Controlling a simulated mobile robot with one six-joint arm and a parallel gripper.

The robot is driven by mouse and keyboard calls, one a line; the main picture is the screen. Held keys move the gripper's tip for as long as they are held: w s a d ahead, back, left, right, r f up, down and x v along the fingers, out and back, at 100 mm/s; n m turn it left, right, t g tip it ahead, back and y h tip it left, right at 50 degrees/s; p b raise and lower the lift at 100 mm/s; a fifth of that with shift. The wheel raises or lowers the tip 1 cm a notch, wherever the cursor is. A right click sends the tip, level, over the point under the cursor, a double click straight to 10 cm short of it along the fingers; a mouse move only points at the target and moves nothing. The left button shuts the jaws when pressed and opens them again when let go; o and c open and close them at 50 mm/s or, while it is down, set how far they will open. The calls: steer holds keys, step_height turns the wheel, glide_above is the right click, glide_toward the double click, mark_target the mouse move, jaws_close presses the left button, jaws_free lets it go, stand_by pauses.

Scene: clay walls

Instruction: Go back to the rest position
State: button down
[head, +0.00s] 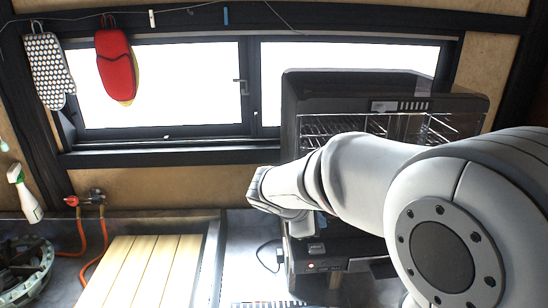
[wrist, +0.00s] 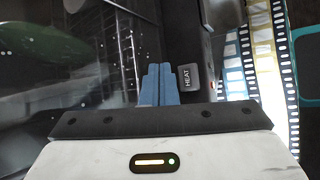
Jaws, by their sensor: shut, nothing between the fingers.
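My gripper (wrist: 155,84) shows in the wrist view with its two blue fingers pressed together and nothing between them. The fingertips are close beside a dark button marked HEAT (wrist: 187,77), which sits just to their right. Whether they touch it I cannot tell. In the head view my white arm reaches from the right across the front of a black appliance with wire racks (head: 430,128). The arm hides much of the appliance, and the fingers are not clearly visible there.
A slatted wooden board (head: 140,270) lies at the lower left, beside a stove burner (head: 22,268) and orange hoses. A spray bottle (head: 24,193) stands at the far left. An oven mitt (head: 48,70) and a red holder (head: 115,65) hang by the window.

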steer(key=s+f+m+g+y, duration=0.1)
steer(key=s+m+y, duration=0.6)
steer(key=s+m, duration=0.8)
steer(key=s, duration=0.5)
steer(key=shift+d+g, duration=0.25)
steer(key=shift+g, duration=0.15)
